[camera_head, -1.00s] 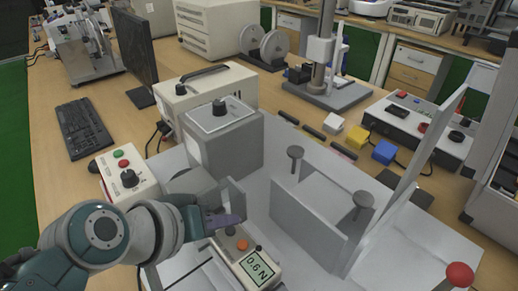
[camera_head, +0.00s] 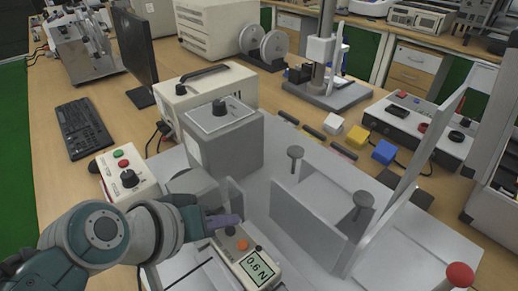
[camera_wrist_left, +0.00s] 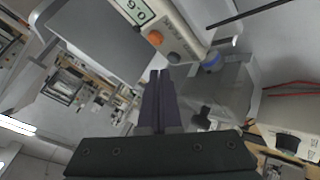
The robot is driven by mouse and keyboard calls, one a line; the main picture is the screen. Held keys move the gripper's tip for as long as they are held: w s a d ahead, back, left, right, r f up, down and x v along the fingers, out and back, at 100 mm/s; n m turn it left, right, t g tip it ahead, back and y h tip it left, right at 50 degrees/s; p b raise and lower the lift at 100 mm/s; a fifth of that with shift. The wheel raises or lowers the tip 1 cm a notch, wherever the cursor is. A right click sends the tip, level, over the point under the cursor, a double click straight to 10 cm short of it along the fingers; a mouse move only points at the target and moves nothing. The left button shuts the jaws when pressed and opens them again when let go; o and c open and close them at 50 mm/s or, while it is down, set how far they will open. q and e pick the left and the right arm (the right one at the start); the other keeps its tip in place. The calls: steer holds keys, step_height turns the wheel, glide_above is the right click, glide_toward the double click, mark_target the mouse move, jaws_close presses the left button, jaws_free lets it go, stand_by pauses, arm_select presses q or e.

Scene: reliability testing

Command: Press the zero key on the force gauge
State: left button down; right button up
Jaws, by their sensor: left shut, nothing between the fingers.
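The force gauge (camera_head: 272,265) is a pale box at the bottom centre of the head view. Its screen reads 0.6 N. An orange key (camera_head: 242,244) and a grey key (camera_head: 229,231) are on its face; I cannot read their labels. My left gripper (camera_head: 238,219) is shut and empty, its purple fingers just above the grey key end of the gauge. In the left wrist view the fingertips (camera_wrist_left: 160,73) point toward the grey key (camera_wrist_left: 174,57), with the orange key (camera_wrist_left: 155,38) beyond. I cannot tell whether they touch. My right gripper is not in view.
A grey block with a black knob (camera_head: 219,106) stands behind the gauge. Grey upright plates with two thumbscrews (camera_head: 295,152) are to the right, beside a tilted clear panel (camera_head: 398,182). A control box (camera_head: 128,172) with red and green buttons is at left.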

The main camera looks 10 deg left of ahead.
arm_select(q)
steer(key=shift+f, duration=0.15)
steer(key=shift+f+b, duration=0.3)
steer(key=shift+f, duration=0.3)
stand_by(0.5)
stand_by(0.3)
steer(key=shift+r+p, duration=0.6)
steer(key=shift+r, duration=0.2)
steer(key=shift+r, duration=0.1)
step_height(320, 180, up, 5)
steer(key=p, duration=0.5)
